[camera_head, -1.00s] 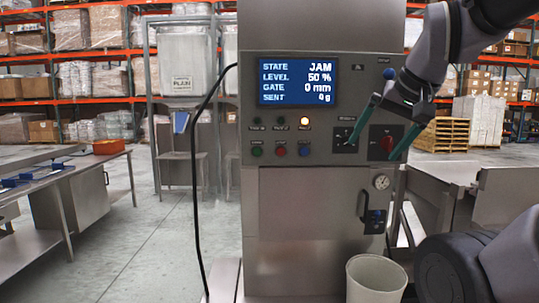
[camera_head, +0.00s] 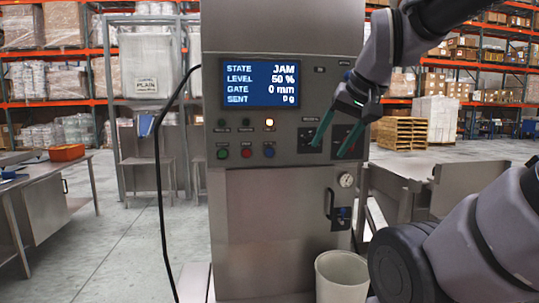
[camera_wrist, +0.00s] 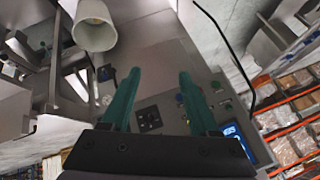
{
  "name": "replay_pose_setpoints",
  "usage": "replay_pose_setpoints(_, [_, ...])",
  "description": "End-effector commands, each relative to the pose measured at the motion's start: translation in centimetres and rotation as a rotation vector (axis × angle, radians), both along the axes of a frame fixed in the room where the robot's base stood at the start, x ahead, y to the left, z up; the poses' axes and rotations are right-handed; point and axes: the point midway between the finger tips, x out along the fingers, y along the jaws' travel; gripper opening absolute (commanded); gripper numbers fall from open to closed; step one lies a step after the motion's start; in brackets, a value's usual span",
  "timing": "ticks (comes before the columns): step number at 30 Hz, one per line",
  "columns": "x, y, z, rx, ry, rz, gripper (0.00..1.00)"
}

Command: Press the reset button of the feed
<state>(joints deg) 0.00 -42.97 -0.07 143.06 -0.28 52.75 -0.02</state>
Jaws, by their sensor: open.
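The feed's grey cabinet has a control panel (camera_head: 290,115) with a blue screen (camera_head: 261,84) reading STATE JAM, LEVEL 50 %, GATE 0 mm. Below the screen are a lit amber lamp (camera_head: 269,122) and a row of green (camera_head: 222,153), red (camera_head: 246,152) and blue (camera_head: 269,150) buttons. Their labels are too small to read. My gripper (camera_head: 333,148) is open and empty, its green fingers in front of the panel's right part, right of the buttons, partly covering a black switch plate (camera_head: 308,139). In the wrist view the fingers (camera_wrist: 158,75) point at the panel; contact cannot be told.
A pale bin (camera_head: 341,277) stands at the cabinet's lower right. A black cable (camera_head: 158,190) hangs along its left side. A metal table (camera_head: 45,185) with an orange item (camera_head: 66,152) is at left. A metal bench (camera_head: 410,175) is at right. Floor shows free at left.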

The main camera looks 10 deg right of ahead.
Motion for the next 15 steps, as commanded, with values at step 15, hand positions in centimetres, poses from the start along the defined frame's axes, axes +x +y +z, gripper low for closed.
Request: replay_pose_setpoints(15, [0.00, 0.00, 0.00, 0.000, 0.000, 0.000, 0.00])
